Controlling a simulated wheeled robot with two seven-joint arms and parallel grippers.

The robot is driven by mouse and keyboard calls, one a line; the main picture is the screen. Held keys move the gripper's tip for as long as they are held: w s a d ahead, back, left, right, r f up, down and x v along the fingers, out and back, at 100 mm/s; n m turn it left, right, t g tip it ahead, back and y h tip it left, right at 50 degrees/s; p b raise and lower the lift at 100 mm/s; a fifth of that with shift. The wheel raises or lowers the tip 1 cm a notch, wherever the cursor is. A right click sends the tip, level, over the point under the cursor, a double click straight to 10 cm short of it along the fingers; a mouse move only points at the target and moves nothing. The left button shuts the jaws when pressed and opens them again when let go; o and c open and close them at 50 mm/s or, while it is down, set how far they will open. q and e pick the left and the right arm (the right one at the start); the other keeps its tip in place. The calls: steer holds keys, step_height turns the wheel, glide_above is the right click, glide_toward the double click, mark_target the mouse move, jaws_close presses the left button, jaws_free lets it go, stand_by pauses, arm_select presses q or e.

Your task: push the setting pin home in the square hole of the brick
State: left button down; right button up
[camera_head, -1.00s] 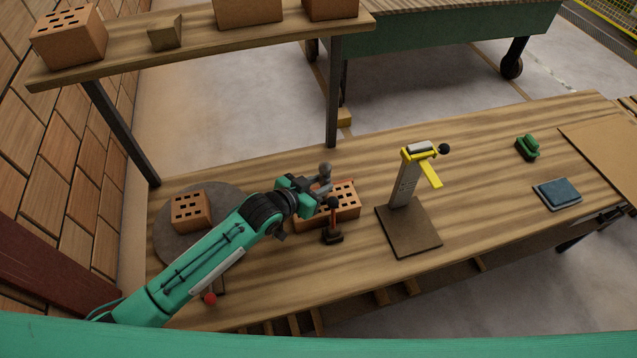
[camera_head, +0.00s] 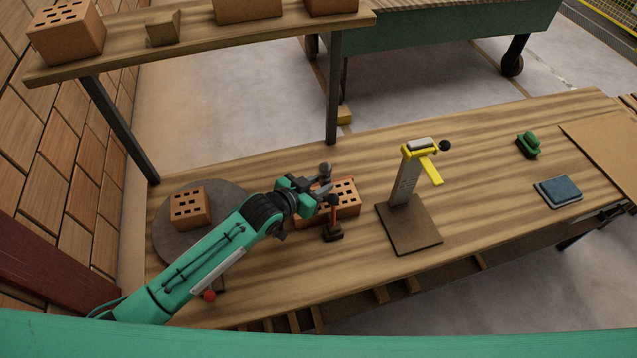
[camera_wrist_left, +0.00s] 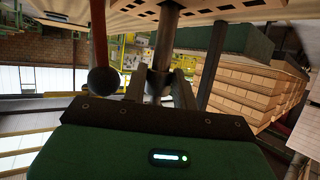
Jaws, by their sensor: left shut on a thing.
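The orange-brown brick (camera_head: 345,206) lies on the wooden bench, its holed top facing up. My left gripper (camera_head: 318,187) is over the brick's left part, shut on the grey setting pin (camera_head: 325,168), whose round head shows above the fingers. In the left wrist view the fingers (camera_wrist_left: 160,88) close around the pin's shaft (camera_wrist_left: 166,40). The shaft runs up in that picture to the brick's holed face (camera_wrist_left: 196,13). How deep the pin sits in the square hole cannot be told. My right gripper is out of view.
A red lever with a black ball (camera_head: 333,200) stands close in front of the brick; the ball (camera_wrist_left: 103,81) is near the fingers. A yellow-topped stand (camera_head: 405,180) is to the right. Another brick (camera_head: 190,208) rests on a round grey plate (camera_head: 165,238).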

arm_select(q)
steer(key=shift+f+b, duration=0.4)
steer(key=shift+f, duration=0.4)
steer(key=shift+f+b, duration=1.3)
steer(key=shift+f, duration=0.95)
steer(key=c, duration=1.2)
jaws_free()
steer(key=shift+c, duration=0.2)
steer(key=shift+o, duration=1.1)
steer(key=b+v, duration=0.1)
steer(key=v, duration=1.2)
steer(key=shift+s+a+r+b, duration=0.2)
steer(key=shift+a+b, duration=0.15)
steer(key=shift+b, duration=0.05)
steer(key=shift+s+f, duration=0.1)
